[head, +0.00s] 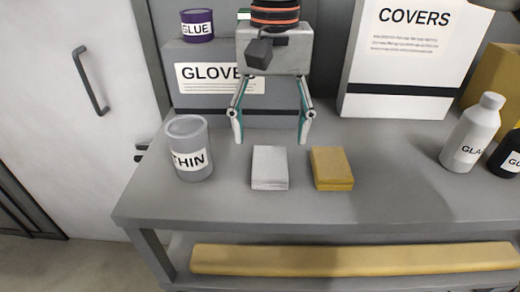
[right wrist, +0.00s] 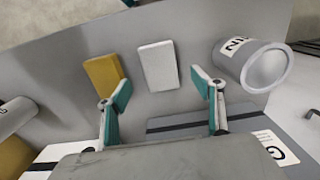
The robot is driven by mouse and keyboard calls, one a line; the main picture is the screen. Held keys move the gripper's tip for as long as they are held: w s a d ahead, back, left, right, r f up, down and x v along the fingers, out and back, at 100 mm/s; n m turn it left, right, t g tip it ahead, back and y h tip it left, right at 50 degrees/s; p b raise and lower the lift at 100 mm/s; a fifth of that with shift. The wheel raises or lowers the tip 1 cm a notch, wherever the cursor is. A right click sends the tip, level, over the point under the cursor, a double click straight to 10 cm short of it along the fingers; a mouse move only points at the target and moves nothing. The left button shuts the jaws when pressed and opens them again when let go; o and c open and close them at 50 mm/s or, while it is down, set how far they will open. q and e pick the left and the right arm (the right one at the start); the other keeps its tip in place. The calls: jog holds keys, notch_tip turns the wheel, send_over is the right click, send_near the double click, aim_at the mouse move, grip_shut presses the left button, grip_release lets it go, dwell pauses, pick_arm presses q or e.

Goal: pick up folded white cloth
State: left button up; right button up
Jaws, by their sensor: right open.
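The folded white cloth (head: 269,168) lies flat on the grey table, just left of a folded yellow cloth (head: 332,169). My right gripper (head: 270,138) is open and empty, its two fingers pointing down behind the white cloth in the head view. In the right wrist view the white cloth (right wrist: 158,66) lies beyond the open fingertips (right wrist: 162,88), roughly between them and apart from both. The yellow cloth (right wrist: 103,80) is close beside the left fingertip in that view. My left gripper is not in view.
A grey THIN can (head: 189,150) stands left of the white cloth. A grey GLOVES box (head: 200,98) with a purple GLUE can (head: 197,26) on it and a white COVERS box (head: 400,70) stand behind. A white bottle (head: 470,133) is at right. The table's front strip is clear.

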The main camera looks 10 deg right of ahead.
aim_at(270, 161)
jog(key=shift+w+f, duration=0.1)
jog(key=shift+w, duration=0.05)
jog(key=shift+d+f, duration=0.1)
jog(key=shift+f, duration=1.3)
jog(key=f, duration=0.4)
jog(key=shift+w+f, duration=0.2)
jog(key=shift+f, duration=0.15)
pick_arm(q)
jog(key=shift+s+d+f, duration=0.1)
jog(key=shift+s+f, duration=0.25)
pick_arm(e)
jog(key=c, duration=1.2)
